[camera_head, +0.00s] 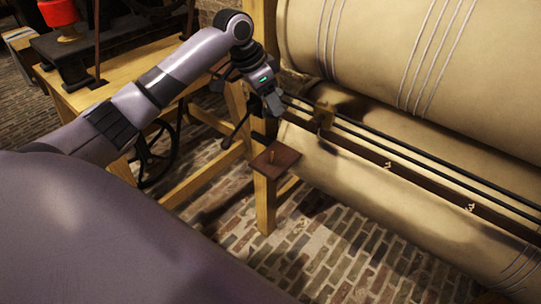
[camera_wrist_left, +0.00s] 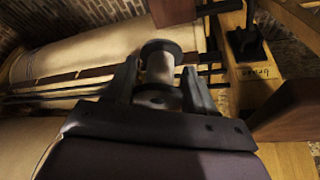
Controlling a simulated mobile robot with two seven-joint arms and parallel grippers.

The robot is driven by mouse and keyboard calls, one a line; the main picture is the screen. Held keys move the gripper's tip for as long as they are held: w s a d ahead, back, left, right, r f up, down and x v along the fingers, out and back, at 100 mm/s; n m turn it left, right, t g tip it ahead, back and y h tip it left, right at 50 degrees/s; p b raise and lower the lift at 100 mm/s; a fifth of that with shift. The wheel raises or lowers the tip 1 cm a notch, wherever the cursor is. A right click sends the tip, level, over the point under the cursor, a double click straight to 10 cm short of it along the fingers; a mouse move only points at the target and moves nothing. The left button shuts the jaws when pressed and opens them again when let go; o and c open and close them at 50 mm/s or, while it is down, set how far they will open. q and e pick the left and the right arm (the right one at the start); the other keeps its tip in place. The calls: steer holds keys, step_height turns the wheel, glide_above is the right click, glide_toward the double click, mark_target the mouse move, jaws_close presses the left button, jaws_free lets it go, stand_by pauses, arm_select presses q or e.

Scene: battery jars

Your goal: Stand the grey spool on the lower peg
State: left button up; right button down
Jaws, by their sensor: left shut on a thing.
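My left gripper (camera_head: 269,97) reaches in from the left in the head view and is shut on the grey spool. In the left wrist view the spool (camera_wrist_left: 160,68) sits between the two fingers, with dark round flanges and a pale core. In the head view the spool is small and hard to tell from the fingers. A square brown board (camera_head: 284,160) with a short peg (camera_head: 271,154) sticks out from a wooden post, below the gripper. The spool is apart from that peg. My right gripper is in neither view.
Large cloth-covered rollers (camera_head: 420,60) fill the right, with dark rods (camera_head: 400,148) running along them. A wooden frame post (camera_head: 265,205) stands under the board. A wooden bench (camera_head: 90,95) with a red object (camera_head: 57,12) is at upper left. The brick floor (camera_head: 300,240) is clear.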

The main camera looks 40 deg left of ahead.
arm_select(q)
step_height(320, 180, down, 17)
steer(key=shift+r+b, duration=0.1)
steer(key=shift+b, duration=0.65)
steer(key=o, duration=1)
steer(key=shift+o, duration=0.2)
steer(key=p+v, duration=0.1)
steer(key=v, duration=0.6)
steer(key=shift+r, duration=0.25)
